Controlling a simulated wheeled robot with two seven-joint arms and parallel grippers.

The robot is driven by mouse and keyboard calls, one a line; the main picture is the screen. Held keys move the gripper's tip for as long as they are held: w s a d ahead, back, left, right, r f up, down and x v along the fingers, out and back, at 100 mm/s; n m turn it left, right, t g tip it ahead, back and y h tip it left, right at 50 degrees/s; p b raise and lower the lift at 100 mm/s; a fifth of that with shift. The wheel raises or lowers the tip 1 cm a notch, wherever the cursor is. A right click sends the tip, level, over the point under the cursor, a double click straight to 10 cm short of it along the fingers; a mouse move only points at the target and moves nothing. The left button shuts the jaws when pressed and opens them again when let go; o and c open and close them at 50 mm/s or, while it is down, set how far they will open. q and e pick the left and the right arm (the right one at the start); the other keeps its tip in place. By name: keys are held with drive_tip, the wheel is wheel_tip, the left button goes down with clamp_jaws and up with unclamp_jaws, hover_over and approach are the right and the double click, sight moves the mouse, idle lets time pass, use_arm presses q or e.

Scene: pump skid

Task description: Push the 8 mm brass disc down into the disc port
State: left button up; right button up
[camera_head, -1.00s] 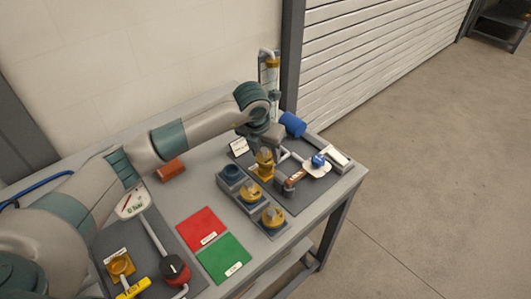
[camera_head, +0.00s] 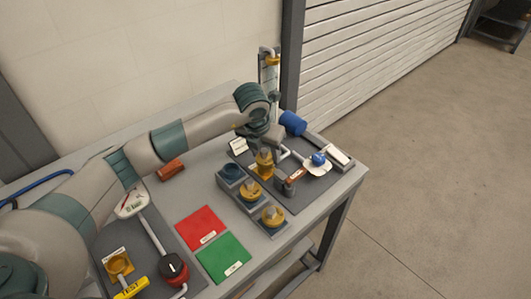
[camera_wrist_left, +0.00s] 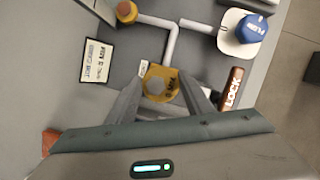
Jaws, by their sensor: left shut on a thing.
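My left gripper (camera_head: 265,152) is over the pipe assembly on the right-hand dark mat, pointing down. It is shut on a brass disc (camera_head: 265,164), which has a grey raised grip on top. In the left wrist view the disc (camera_wrist_left: 171,80) sits between the two fingers, with dark lettering too small to read for sure. The disc is at the pipe run, where the disc port is hidden beneath it. I cannot tell how deep it sits. My right gripper is not in view.
Two other brass discs (camera_head: 250,190) (camera_head: 272,216) stand in a grey rack; its rear dark socket (camera_head: 231,172) is empty. A brown LOCK piece (camera_wrist_left: 232,88) is close to the right finger. A blue knob (camera_wrist_left: 251,27) and a small sign (camera_wrist_left: 96,60) flank the pipes.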

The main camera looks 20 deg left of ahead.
use_arm(q)
drive_tip(key=shift+f+b, duration=1.1)
drive_tip(key=shift+f, duration=0.15)
idle(0.4)
drive_tip(key=o, duration=1.3)
drive_tip(key=shift+c, duration=0.2)
drive_tip(key=shift+d+r, duration=0.1)
drive_tip(key=shift+r, duration=0.1)
drive_tip(key=p+v, duration=0.8)
drive_tip(key=v, duration=0.9)
drive_tip(key=shift+a+p, duration=0.4)
